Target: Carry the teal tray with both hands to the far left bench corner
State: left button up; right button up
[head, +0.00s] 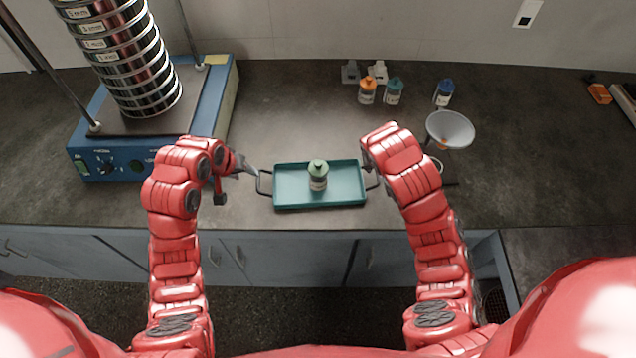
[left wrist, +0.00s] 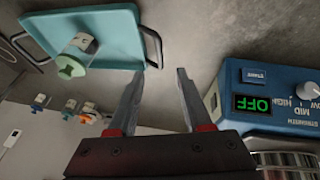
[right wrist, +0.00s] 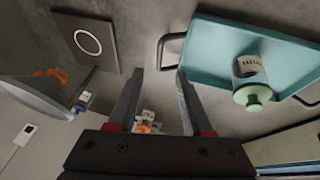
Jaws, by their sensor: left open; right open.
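The teal tray (head: 290,194) lies flat on the dark bench near its front edge, with a black handle at each short end. A green-capped bottle (head: 318,175) stands on it. My left gripper (head: 238,178) is open, just left of the tray's left handle (head: 264,183). In the left wrist view my left gripper (left wrist: 160,85) is empty and the handle (left wrist: 151,47) is a little beyond its fingertips. My right gripper (right wrist: 158,85) is open beside the tray's right handle (right wrist: 171,50), which is near its fingertips. In the head view my right arm hides its fingers.
A blue sieve shaker (head: 150,140) with a stack of sieves (head: 125,55) fills the bench's left side. A funnel (head: 450,128) on a stand is right of the tray. Several small bottles (head: 393,92) stand behind. The bench between shaker and bottles is clear.

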aim_at(257, 180)
jog(key=shift+x, duration=0.9)
pick_arm(q)
jog(key=x, duration=1.1)
jog(key=shift+w+f, duration=0.1)
jog(key=shift+f, duration=0.05)
pick_arm(e)
jog(key=x, duration=0.9)
jog(key=shift+w+d+f, duration=0.1)
jog(key=shift+w+f, duration=0.05)
jog(key=shift+f, duration=0.1)
pick_arm(q)
grip_shut()
pick_arm(e)
grip_shut()
